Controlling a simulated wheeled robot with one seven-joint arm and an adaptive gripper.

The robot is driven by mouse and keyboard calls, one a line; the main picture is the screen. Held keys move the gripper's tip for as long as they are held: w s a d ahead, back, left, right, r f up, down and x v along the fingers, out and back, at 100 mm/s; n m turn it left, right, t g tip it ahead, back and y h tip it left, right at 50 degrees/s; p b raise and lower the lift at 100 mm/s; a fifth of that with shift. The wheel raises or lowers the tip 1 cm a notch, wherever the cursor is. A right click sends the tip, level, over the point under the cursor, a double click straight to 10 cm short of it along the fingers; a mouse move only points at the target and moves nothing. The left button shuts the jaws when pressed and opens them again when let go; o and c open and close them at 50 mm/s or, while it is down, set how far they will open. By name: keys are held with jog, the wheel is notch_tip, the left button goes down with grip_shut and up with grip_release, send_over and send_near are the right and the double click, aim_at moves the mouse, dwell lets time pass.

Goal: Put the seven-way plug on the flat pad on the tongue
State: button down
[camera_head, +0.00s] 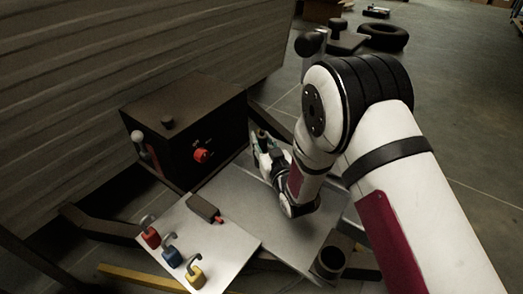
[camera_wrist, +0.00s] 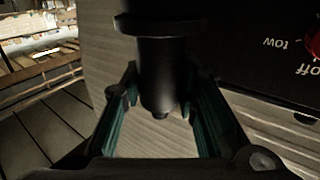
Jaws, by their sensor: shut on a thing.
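My gripper (camera_head: 264,150) is beside the right side of the black box, above the grey metal plate (camera_head: 315,222) on the tongue. In the wrist view, my gripper (camera_wrist: 165,85) has its teal-lined fingers on both sides of a dark, round, stepped body, which I take for the seven-way plug (camera_wrist: 163,62). It is gripped between them. In the head view the plug is small and mostly hidden by the fingers. The grey plate looks bare and flat; I cannot tell for sure that it is the pad.
The black box (camera_head: 188,140) has a red knob (camera_head: 201,155). A pale board (camera_head: 225,240) holds red, blue and yellow padlocks and a dark red-tipped item (camera_head: 205,209). A dark round cup-like part (camera_head: 331,260) stands at the plate's front. The ribbed camper wall (camera_head: 130,50) is behind.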

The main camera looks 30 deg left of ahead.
aim_at(265, 152)
jog(key=shift+w+a, duration=0.3)
jog(key=shift+w, duration=0.1)
jog(key=shift+w+f+b, duration=0.1)
jog(key=shift+f+b, duration=1.05)
jog(key=shift+f, duration=0.6)
jog(key=shift+f, duration=0.15)
jog(key=c, duration=1.2)
grip_release()
jog(key=shift+c, duration=0.2)
jog(key=p+v, duration=0.2)
jog(key=v, duration=0.5)
jog(key=shift+s+d+p, duration=0.15)
jog(key=shift+s+p, duration=0.05)
jog(key=shift+p, duration=0.15)
